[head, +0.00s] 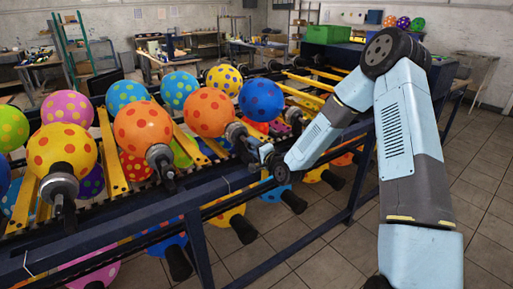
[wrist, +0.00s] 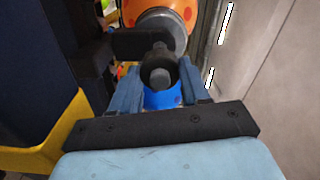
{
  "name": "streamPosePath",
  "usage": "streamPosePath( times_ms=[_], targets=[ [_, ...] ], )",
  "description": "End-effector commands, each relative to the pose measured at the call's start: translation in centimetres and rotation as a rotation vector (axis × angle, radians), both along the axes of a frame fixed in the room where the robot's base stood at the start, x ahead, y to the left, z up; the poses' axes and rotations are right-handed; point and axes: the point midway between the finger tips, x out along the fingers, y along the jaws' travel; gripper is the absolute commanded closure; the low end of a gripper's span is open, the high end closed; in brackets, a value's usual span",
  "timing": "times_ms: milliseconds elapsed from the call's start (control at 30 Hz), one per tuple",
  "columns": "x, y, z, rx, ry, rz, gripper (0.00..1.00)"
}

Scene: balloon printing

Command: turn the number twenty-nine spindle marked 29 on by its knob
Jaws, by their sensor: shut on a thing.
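A spindle (head: 236,132) with a metal collar carries an orange dotted balloon (head: 211,112) on the near side of the frame. My gripper (head: 262,152) is at this spindle's outer end, with its fingers partly hidden in the head view. In the wrist view my gripper (wrist: 159,82) has one finger on each side of the dark round knob (wrist: 160,68) and is shut on it. The collar (wrist: 167,27) and the orange balloon (wrist: 158,7) show beyond the knob. No number 29 is readable.
Neighbouring spindles stand to the left, including one with an orange balloon (head: 143,128) and one with a yellow balloon (head: 62,150). A blue balloon (head: 261,99) is just right of the held spindle. More balloons hang below the dark blue rail. Tiled floor (head: 325,245) is clear in front.

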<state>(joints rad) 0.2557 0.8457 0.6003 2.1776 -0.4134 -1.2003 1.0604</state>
Motion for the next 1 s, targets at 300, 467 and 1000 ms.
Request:
streamPosePath(
  times_ms=[300, 467, 1000],
  targets=[
    [0.2, -0.6, -0.3, -0.004, 0.004, -0.011, 0.51],
    [0.1, -0.4, -0.2, -0.003, 0.004, -0.007, 0.36],
    [-1.5, -1.2, -0.2, -0.003, 0.004, -0.002, 0.29]
  ],
)
